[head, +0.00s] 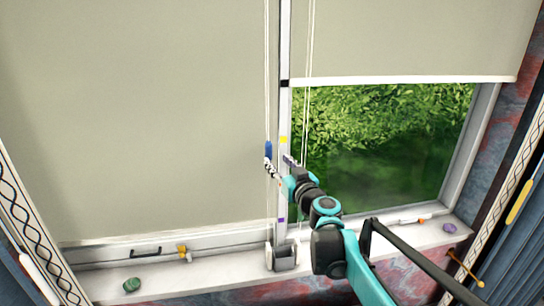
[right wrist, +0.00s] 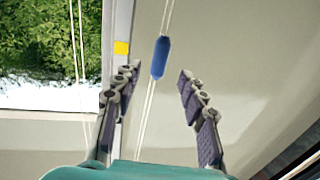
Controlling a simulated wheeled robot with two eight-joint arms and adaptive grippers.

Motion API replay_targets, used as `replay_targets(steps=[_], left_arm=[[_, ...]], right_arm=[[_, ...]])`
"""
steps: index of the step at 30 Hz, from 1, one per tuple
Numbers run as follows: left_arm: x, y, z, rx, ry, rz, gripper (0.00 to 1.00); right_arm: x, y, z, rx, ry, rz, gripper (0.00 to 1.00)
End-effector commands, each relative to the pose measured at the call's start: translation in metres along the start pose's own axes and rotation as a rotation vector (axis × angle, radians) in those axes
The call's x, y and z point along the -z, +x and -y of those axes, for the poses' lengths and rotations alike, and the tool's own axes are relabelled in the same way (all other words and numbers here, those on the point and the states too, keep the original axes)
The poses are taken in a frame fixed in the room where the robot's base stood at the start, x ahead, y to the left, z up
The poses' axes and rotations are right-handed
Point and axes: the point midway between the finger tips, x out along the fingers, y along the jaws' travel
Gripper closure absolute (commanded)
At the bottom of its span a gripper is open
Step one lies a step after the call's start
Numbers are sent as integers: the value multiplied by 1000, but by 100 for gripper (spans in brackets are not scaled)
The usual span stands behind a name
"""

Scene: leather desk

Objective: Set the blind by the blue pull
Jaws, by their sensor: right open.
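The blue pull (head: 268,150) hangs on a pale cord in front of the left blind (head: 140,110), beside the middle post. The left blind is down nearly to the sill. The right blind (head: 410,40) is higher and leaves its lower window uncovered. My right gripper (head: 275,168) is at the pull, around its lower end or just below. In the right wrist view my right gripper (right wrist: 158,75) is open, and the blue pull (right wrist: 160,57) and its cords show between and beyond the fingertips. I cannot tell whether a finger touches it. My left gripper is out of view.
The middle post carries black (head: 285,83), yellow (head: 284,139) and purple (head: 281,220) marks. Another pair of cords (head: 306,60) hangs by the right blind. The sill holds a green stone (head: 132,285), a purple stone (head: 450,228) and a white bracket (head: 283,256).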

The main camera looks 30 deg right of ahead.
Motion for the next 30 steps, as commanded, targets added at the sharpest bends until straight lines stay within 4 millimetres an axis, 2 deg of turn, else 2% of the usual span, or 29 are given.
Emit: replay_targets(steps=[3, 9, 26, 29, 30], left_arm=[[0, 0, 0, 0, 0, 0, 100], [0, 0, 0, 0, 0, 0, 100], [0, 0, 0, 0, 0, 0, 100], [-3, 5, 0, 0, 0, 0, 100], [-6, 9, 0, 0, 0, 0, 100]], right_arm=[[0, -21, 0, -1, 0, 0, 58], [0, -38, 0, 1, 0, 0, 58], [0, -39, 1, 2, 0, 0, 58], [-9, -40, 11, 23, 2, 12, 58], [-17, -42, 21, 44, 5, 25, 58]])
